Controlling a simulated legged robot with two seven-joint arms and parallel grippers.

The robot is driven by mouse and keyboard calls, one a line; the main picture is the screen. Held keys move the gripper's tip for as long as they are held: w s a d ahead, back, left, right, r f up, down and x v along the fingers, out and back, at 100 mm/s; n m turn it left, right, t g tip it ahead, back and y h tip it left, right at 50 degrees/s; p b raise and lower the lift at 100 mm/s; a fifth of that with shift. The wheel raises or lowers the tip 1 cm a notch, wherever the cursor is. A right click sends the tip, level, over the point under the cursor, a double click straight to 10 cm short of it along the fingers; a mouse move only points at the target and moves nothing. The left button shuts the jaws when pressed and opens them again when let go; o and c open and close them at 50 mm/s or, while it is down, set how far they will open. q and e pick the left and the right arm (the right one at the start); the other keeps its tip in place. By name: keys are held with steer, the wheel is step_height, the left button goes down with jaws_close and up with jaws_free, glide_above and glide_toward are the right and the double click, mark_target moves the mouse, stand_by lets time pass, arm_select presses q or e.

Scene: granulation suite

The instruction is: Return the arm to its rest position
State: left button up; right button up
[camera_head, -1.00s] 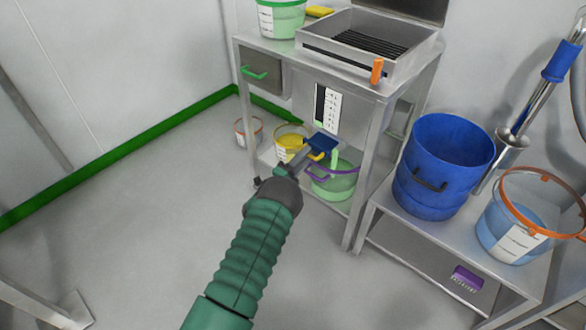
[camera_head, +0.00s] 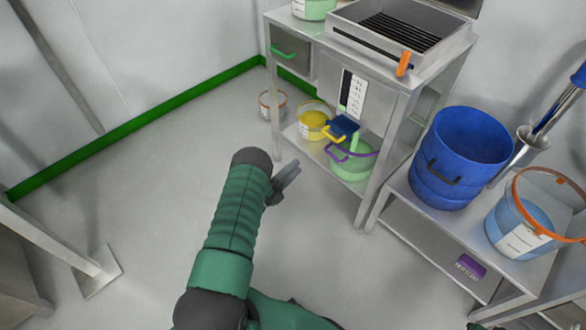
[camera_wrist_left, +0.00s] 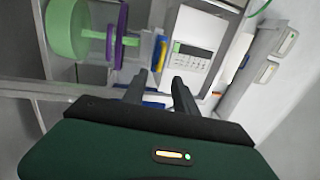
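My left arm, in green sleeves, reaches up from the bottom of the head view. Its gripper (camera_head: 286,180) is over bare floor, in front of the metal stand and apart from it. In the left wrist view the two dark fingers (camera_wrist_left: 158,92) stand apart with nothing held between them. Behind them is the stand's panel. A blue object with a yellow handle (camera_head: 342,126) is at the stand's lower shelf, clear of the gripper. My right gripper is not in view.
The metal stand (camera_head: 384,75) holds a tray (camera_head: 440,60) on top. A yellow-filled tub (camera_head: 313,122) and green tub (camera_head: 352,170) are low down. A blue bucket (camera_head: 465,150) and an orange-rimmed bucket (camera_head: 520,225) stand on the right bench.

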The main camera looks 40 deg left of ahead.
arm_select(q)
steer(key=w+r+n+g+y, duration=0.3)
steer(key=w+r+n+g, duration=0.15)
steer(key=w, duration=0.45)
steer(key=d+r+n+g, duration=0.3)
steer(key=d+n+g, duration=0.1)
steer(key=d+n, duration=0.2)
steer(key=s+d+r+n+g+h, duration=0.15)
steer(key=s+d+n+g, duration=0.25)
steer(key=s+d, duration=0.65)
steer(key=s+d+r+n+g, duration=0.2)
steer(key=s+d+n+g, duration=0.4)
steer(key=s, duration=0.8)
step_height(320, 180, up, 31)
steer(key=m+p, duration=0.1)
steer(key=p, duration=2.9)
steer(key=shift+s+d+f+m+t, duration=0.15)
steer(key=shift+s+d+m+t, duration=0.1)
steer(key=shift+d+m+t, duration=0.15)
